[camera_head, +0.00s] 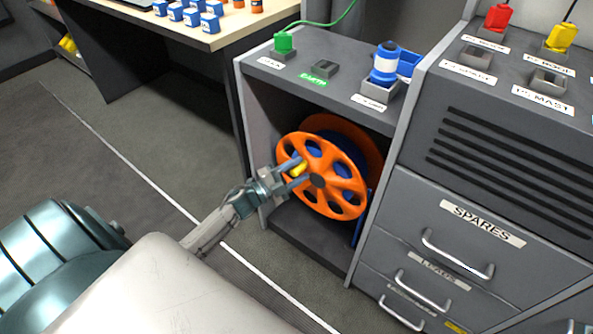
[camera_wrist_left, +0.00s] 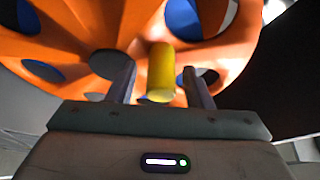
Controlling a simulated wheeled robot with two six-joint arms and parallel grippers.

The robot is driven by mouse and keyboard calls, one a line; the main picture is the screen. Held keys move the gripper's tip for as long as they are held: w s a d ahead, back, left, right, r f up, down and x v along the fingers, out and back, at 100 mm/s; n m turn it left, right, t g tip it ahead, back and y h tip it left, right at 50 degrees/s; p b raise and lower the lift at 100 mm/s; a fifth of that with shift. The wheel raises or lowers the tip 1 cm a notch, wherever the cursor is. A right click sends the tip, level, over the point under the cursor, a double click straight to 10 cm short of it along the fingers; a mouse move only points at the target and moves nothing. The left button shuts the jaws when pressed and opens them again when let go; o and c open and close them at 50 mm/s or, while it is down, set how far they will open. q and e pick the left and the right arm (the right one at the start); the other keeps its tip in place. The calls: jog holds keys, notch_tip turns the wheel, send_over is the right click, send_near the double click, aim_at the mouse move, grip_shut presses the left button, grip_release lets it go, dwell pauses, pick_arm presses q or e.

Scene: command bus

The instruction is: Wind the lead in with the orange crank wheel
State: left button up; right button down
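The orange crank wheel (camera_head: 341,199) is the front face of a reel in an open grey cabinet bay. Something blue (camera_head: 352,160), perhaps the wound lead, shows through its holes and behind it. A yellow crank handle (camera_head: 299,169) sticks out from the wheel's left side. My left gripper (camera_head: 292,175) is at this handle. In the left wrist view the yellow handle (camera_wrist_left: 160,75) stands between the two fingers, with a gap on each side. The left gripper (camera_wrist_left: 159,82) is open there. My right gripper is not in view.
The bay's left wall (camera_head: 250,150) stands close to my left gripper. A blue-and-white plug (camera_head: 385,66) and a green plug (camera_head: 284,43) stand on top of the cabinet. A drawer unit (camera_head: 470,235) with handles is at the right. Open floor (camera_head: 130,130) lies to the left.

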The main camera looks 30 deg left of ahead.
pick_arm(q)
jog(key=shift+s+a, duration=0.1)
jog(key=shift+s, duration=0.05)
jog(key=p+v, duration=0.1)
jog(key=v, duration=0.9)
jog(key=shift+s, duration=0.25)
jog(key=shift+a, duration=0.1)
